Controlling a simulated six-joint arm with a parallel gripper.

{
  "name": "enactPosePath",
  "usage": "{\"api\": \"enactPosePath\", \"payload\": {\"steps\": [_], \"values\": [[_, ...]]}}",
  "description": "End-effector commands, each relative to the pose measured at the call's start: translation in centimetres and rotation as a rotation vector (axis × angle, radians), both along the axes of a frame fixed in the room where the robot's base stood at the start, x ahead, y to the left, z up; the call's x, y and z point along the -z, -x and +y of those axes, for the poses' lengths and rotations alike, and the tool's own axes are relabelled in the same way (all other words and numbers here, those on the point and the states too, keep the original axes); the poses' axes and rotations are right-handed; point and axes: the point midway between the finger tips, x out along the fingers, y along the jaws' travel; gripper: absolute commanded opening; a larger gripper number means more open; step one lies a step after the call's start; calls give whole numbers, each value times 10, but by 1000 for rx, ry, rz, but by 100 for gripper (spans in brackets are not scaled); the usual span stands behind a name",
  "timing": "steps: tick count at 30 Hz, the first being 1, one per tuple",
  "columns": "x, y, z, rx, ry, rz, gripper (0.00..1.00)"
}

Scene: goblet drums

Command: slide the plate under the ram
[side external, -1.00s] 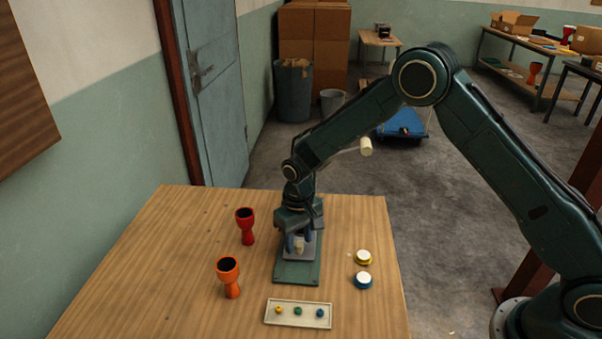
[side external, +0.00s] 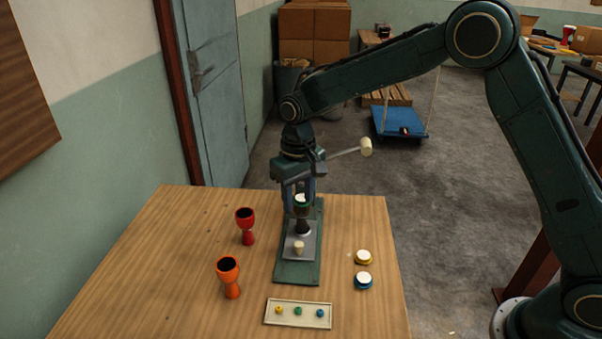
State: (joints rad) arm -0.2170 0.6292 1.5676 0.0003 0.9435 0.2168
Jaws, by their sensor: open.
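The grey plate (side external: 288,253) lies on the green base of the press (side external: 297,274), with a small cream knob (side external: 299,247) near its front edge. A dark goblet drum (side external: 303,225) with a green rim and white head stands upright at the back of the plate. I cannot tell whether the fingers touch the drum. The ram is hidden behind my gripper and wrist; a lever with a cream grip (side external: 366,147) sticks out to the right.
A red goblet (side external: 246,226) and an orange goblet (side external: 230,278) stand left of the base. A yellow-rimmed head (side external: 363,257) and a blue-rimmed head (side external: 363,280) lie to the right. A shallow tray (side external: 303,322) with coloured buttons lies in front. The table's left side is clear.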

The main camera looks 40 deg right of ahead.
Motion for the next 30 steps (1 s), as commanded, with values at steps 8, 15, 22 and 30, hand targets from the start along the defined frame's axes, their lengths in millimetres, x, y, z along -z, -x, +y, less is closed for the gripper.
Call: {"api": "enactPosePath", "payload": {"steps": [8,15,22,30], "values": [[-4,0,0,0,0,1,43],[-4,0,0,11,0,0,43],[-4,1,-1,135,-4,-5,43],[-2,3,-3,475,-15,-12,43]]}}
